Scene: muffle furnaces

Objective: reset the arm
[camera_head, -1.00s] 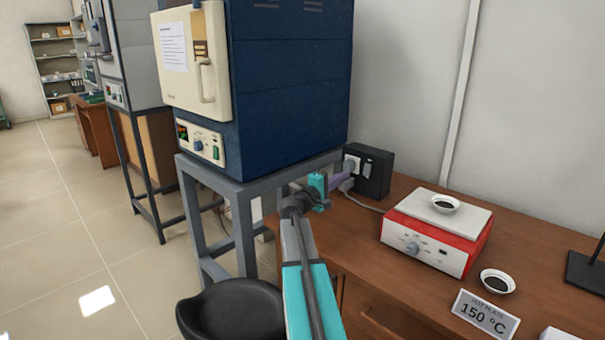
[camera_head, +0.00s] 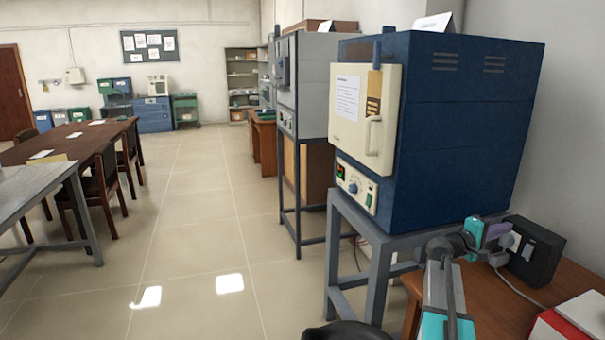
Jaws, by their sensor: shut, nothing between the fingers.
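My arm (camera_head: 441,290), grey and teal, reaches up from the bottom edge in the head view, at the right of the picture. It bends at a dark joint beside the blue furnace's stand. My gripper (camera_head: 499,238) is at its far end, past the teal and purple parts, in front of the black socket box (camera_head: 535,255). It is shut and empty. The fingertips are small and hard to make out, and I cannot tell whether they touch the box.
The blue furnace (camera_head: 455,130), its cream door shut, stands on a grey metal stand (camera_head: 343,262) close to my arm. A wooden bench (camera_head: 570,273) with a partly visible red-and-white hot plate (camera_head: 565,325) is at the right. Open tiled floor (camera_head: 190,235) lies to the left.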

